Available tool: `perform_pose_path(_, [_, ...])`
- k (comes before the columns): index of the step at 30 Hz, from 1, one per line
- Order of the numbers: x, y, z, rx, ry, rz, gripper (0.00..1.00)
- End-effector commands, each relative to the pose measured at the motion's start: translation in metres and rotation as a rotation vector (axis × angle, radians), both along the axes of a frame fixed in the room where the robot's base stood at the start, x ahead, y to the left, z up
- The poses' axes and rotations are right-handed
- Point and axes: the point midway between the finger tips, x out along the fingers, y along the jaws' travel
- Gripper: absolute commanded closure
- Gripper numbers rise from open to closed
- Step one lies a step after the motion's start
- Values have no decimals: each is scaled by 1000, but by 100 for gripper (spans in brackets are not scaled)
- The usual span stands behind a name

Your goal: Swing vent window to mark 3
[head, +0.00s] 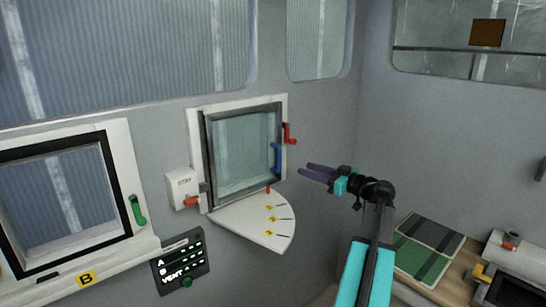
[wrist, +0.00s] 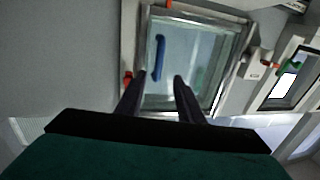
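The vent window (head: 243,150) is a dark-framed glass sash in a white frame, in the middle of the head view. It looks shut or nearly shut; I cannot tell exactly. A blue handle (head: 277,157) is on its right side, and a red latch (head: 290,134) is on the frame beside it. Below is a white quarter-round plate (head: 245,222) with several yellow marks. A small red pointer (head: 268,189) is at the sash's lower edge. My gripper (head: 304,170) is open and empty, right of the handle and apart from it. The wrist view shows the blue handle (wrist: 160,57) beyond the parted fingers (wrist: 158,78).
A white box (head: 181,186) with a red knob (head: 191,201) is left of the vent window. A second window (head: 66,205) with a green handle (head: 138,210) is farther left. A dark panel (head: 181,264) labelled VENT is below. A counter (head: 468,266) is at right.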

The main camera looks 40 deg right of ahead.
Motion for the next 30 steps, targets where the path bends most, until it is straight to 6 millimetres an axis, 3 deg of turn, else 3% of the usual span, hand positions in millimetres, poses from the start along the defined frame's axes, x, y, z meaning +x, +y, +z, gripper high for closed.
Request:
perform_pose_path(17, [1, -2, 4, -4, -6, -3, 66])
perform_pose_path(23, [15, 0, 5, -4, -6, -3, 66])
perform_pose_path(30, [47, 4, 6, -4, -6, -1, 66])
